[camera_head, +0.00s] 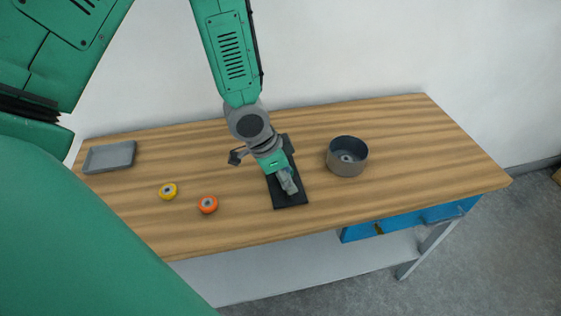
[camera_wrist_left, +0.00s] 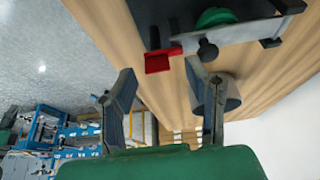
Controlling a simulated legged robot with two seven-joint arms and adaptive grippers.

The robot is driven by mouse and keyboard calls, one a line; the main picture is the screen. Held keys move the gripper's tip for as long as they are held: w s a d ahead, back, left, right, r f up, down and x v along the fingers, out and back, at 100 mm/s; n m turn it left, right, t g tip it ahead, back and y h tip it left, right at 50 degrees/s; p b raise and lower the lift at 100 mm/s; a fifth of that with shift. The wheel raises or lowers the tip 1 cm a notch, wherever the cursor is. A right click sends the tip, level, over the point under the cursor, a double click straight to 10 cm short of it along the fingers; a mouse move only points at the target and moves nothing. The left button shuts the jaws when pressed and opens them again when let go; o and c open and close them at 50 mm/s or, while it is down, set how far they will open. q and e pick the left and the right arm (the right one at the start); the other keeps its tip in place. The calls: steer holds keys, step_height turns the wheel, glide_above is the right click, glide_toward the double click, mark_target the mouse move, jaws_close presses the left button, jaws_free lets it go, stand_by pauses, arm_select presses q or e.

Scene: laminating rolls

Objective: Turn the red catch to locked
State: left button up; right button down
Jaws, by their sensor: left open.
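The red catch (camera_wrist_left: 158,63) shows in the left wrist view, a small red L-shaped piece at the edge of the laminating device. A dark knob (camera_wrist_left: 207,49) and a green roll (camera_wrist_left: 215,17) are beside it. In the head view the device's black base (camera_head: 291,200) stands on the table, largely covered by my left arm, and the catch is hidden there. My left gripper (camera_head: 287,182) is over the device. In the wrist view its two fingers (camera_wrist_left: 160,67) are apart, with the catch showing between and beyond the tips; contact cannot be told. My right gripper is not in view.
A dark round bowl (camera_head: 346,164) stands right of the device. An orange roll (camera_head: 207,204) and a yellow roll (camera_head: 168,191) lie to the left, with a grey tray (camera_head: 110,157) at the far left. The wooden table (camera_head: 420,150) is clear at the right.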

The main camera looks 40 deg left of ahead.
arm_select(q)
steer(key=v, duration=1)
steer(key=shift+a+r, duration=0.15)
steer(key=shift+a, duration=0.05)
steer(key=shift+w, duration=0.1)
